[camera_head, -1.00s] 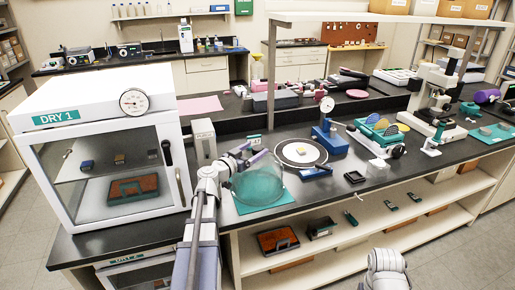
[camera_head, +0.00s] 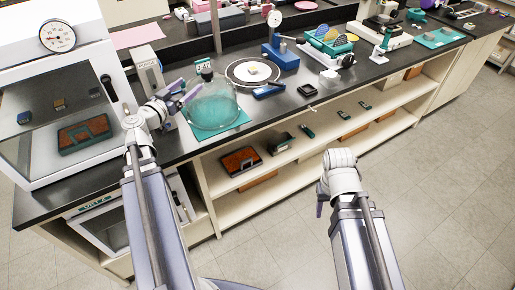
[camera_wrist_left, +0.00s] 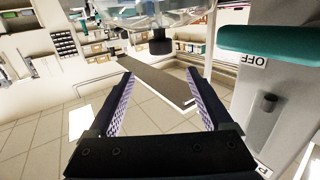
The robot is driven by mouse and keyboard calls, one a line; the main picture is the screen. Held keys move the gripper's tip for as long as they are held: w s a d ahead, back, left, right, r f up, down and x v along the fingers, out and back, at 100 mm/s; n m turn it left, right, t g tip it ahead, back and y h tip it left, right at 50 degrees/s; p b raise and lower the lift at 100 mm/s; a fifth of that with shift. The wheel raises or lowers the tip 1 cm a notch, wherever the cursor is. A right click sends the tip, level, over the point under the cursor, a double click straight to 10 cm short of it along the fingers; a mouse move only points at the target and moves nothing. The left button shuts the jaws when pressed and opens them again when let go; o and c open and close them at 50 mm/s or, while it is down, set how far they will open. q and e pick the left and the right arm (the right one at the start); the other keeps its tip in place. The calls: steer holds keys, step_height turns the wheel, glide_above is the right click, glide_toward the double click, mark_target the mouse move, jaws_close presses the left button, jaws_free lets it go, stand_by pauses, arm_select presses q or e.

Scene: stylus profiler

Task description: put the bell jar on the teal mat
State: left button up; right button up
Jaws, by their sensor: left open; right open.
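The bell jar (camera_head: 213,106) is a clear dome with a black knob. It stands upright on the teal mat (camera_head: 240,117), whose corner shows at its lower right. My left gripper (camera_head: 181,98) is open and empty, just left of the dome; I cannot tell whether it touches the glass. In the left wrist view, my left gripper's fingers (camera_wrist_left: 160,100) are spread with nothing between them. The jar's knob (camera_wrist_left: 160,42) and part of its clear glass show beyond them at the top. My right gripper (camera_head: 320,204) hangs in front of the bench, mostly hidden by its wrist, holding nothing visible.
A pale box (camera_head: 147,72) stands close behind my left gripper. The white dry cabinet (camera_head: 60,100) is at the left. A round white plate (camera_head: 252,72) and a blue gauge stand (camera_head: 283,56) are right of the jar. The floor in front is clear.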

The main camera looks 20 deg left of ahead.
arm_select(q)
steer(key=d+f+m+g+h, duration=0.2)
steer(key=d+f+g+h, duration=0.3)
steer(key=d, duration=0.8)
steer(key=d+f+m+g, duration=0.1)
steer(key=d+f+g, duration=0.4)
steer(key=d, duration=0.8)
steer(key=s+d+f+g+y, duration=0.3)
steer(key=s+d+f+y, duration=0.1)
steer(key=s, duration=0.4)
steer(key=s+d+f+g+y, duration=0.4)
steer(key=s+d+f, duration=0.2)
steer(key=s+d, duration=0.2)
steer(key=shift+s+d+f+n+g+y, duration=0.15)
steer(key=shift+d+f+n+g+y, duration=0.2)
steer(key=shift+d, duration=0.45)
